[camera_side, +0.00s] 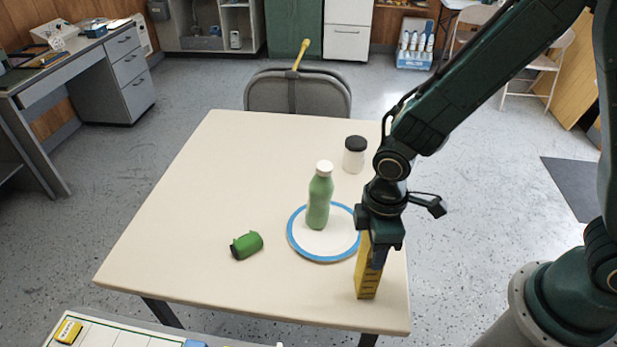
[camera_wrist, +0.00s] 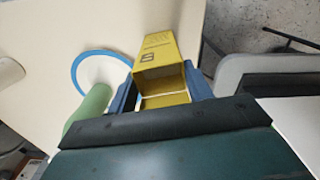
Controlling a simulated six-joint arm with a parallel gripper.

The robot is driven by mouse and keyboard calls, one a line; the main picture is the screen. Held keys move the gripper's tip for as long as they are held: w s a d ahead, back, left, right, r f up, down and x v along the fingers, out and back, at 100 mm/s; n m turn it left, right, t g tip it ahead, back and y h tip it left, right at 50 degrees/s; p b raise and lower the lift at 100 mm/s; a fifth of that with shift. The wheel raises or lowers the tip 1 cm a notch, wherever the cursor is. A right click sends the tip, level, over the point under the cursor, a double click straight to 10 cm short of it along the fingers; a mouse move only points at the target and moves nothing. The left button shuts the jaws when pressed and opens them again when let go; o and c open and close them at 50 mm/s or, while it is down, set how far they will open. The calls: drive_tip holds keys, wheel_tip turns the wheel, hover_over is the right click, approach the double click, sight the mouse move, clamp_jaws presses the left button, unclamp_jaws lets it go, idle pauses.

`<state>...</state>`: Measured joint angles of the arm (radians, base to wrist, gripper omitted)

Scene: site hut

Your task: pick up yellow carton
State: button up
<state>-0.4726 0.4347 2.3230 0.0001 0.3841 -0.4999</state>
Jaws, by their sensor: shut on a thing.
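The yellow carton (camera_side: 367,277) is upright at the right front of the table in the side view. My gripper (camera_side: 374,252) comes down over it from above and is shut on its upper part. In the wrist view the carton (camera_wrist: 166,62) sits between the two blue fingers of my gripper (camera_wrist: 165,90), with dark print on one face. The fingers partly hide its sides. I cannot tell whether its bottom touches the table.
A green bottle (camera_side: 319,200) stands on a blue-rimmed white plate (camera_side: 291,238) just left of the carton. A green object (camera_side: 247,245) lies further left. A jar with a black lid (camera_side: 354,154) stands behind. The left of the table (camera_side: 190,200) is clear.

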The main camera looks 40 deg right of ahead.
drive_tip(key=shift+r, duration=0.15)
wheel_tip(320, 180, up, 20)
idle(0.9)
idle(0.5)
